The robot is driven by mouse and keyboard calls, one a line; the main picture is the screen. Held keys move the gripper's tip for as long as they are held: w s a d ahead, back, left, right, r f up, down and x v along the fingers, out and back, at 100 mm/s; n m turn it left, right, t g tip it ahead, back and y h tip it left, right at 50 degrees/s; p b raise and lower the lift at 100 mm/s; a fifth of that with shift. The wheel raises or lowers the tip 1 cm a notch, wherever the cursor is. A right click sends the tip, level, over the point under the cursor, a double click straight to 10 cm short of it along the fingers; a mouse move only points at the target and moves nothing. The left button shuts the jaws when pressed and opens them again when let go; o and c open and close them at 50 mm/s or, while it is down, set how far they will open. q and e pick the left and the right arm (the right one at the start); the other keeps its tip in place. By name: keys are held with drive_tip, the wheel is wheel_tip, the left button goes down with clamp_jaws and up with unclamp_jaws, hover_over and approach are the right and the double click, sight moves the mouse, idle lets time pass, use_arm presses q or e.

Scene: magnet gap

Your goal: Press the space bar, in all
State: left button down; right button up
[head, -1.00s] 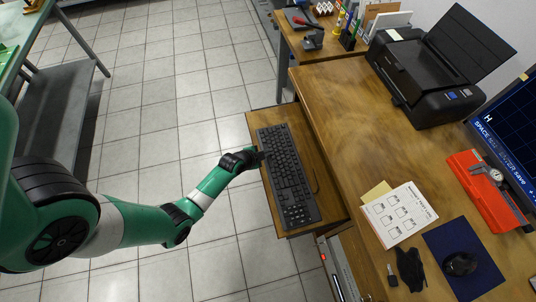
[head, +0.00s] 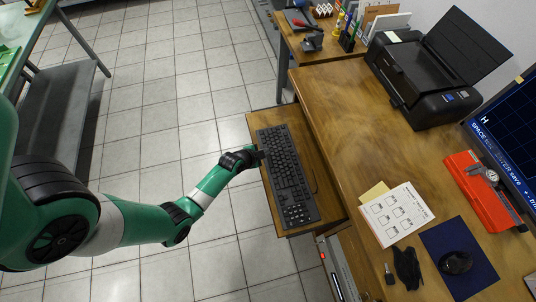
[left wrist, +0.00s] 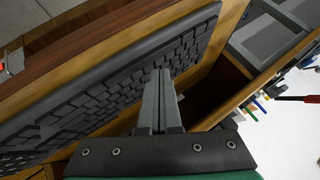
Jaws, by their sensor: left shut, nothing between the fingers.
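A black keyboard (head: 286,175) lies on a wooden pull-out tray (head: 328,212) left of the desk. My left gripper (head: 260,155) is at the keyboard's left long edge, toward its far half. In the left wrist view its fingers (left wrist: 160,75) are together with nothing between them, and their tips are over or at the keys of the keyboard (left wrist: 100,85). I cannot tell whether the tips touch a key. The space bar itself is not clearly made out; the gripper hides part of that edge. The monitor (head: 507,130) shows text including "SPACE". My right gripper is not in view.
The desk (head: 345,110) holds a black printer (head: 425,75), a red case with a caliper (head: 480,190), a printed sheet (head: 397,214), and a mouse (head: 456,262) on a dark blue mat. Tiled floor (head: 150,110) is open left of the tray.

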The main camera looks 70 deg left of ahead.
use_arm(q)
wheel_tip(320, 180, up, 5)
drive_tip(key=p, duration=0.4)
drive_tip(key=shift+p, duration=0.4)
idle(0.4)
